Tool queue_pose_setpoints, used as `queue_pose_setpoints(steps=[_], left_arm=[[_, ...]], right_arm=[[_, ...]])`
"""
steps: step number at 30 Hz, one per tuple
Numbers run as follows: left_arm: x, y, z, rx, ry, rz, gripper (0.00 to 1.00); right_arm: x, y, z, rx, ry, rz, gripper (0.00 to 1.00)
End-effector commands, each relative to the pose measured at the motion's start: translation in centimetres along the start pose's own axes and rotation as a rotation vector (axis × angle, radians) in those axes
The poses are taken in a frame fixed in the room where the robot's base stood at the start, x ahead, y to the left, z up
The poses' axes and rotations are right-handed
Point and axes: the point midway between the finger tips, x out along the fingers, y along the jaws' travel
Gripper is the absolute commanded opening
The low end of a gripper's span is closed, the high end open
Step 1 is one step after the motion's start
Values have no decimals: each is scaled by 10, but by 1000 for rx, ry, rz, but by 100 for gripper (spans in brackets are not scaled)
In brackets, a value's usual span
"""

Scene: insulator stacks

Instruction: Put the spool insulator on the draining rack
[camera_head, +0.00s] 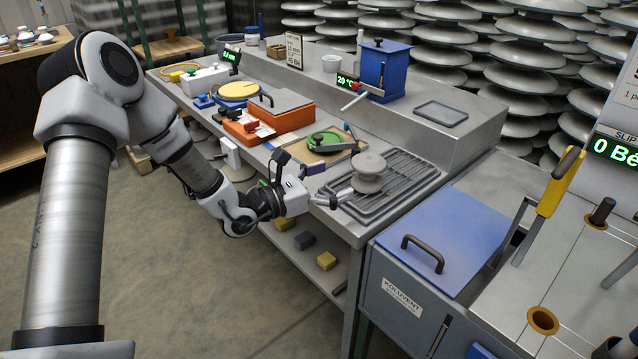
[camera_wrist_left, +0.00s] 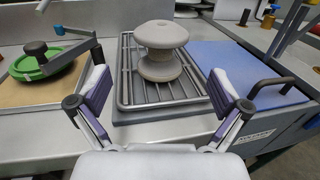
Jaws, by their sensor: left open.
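The spool insulator (camera_head: 368,172) is a grey-beige spool with two wide round flanges and a narrower waist. It stands upright on the draining rack (camera_head: 403,178), a dark metal grid on the bench. In the left wrist view the spool insulator (camera_wrist_left: 160,50) is on the bars towards the far part of the draining rack (camera_wrist_left: 130,101). My left gripper (camera_head: 322,186) is at the rack's near left side. In the left wrist view its two purple-padded fingers (camera_wrist_left: 160,100) are spread wide, with nothing between them, and the spool stands beyond them. My right gripper is not in view.
A green round fixture with a handle (camera_head: 328,141) on a board lies left of the rack. A blue-lidded cabinet (camera_head: 440,235) with a black handle stands to the right.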

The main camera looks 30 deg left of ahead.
Motion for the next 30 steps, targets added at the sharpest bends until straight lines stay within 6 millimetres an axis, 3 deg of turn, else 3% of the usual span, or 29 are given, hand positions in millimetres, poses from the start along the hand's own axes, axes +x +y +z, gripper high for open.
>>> queue_pose_setpoints(steps=[3, 6, 14, 17, 20, 23, 24, 26, 27, 30], left_arm=[[-25, 1, 3, -5, -4, 4, 100], [-38, 1, 2, -3, -3, 3, 100], [-47, -3, -2, 3, 6, -10, 100], [-46, -24, -20, 26, 74, -90, 100], [-55, -74, -64, 85, 236, -284, 100], [-92, -136, -130, 200, 474, -573, 100], [-117, -159, -158, 265, 583, -709, 100], [-165, -185, -201, 393, 747, -933, 100], [-201, -195, -227, 506, 853, -1096, 100], [-280, -190, -277, 877, 1022, -1491, 100]], right_arm=[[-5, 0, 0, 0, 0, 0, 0], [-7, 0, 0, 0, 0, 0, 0], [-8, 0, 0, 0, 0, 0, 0], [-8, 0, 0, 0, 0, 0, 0], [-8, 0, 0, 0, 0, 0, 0], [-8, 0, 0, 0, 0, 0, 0], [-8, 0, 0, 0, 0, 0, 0], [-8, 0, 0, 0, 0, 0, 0], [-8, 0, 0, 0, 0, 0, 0], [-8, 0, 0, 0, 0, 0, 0]])
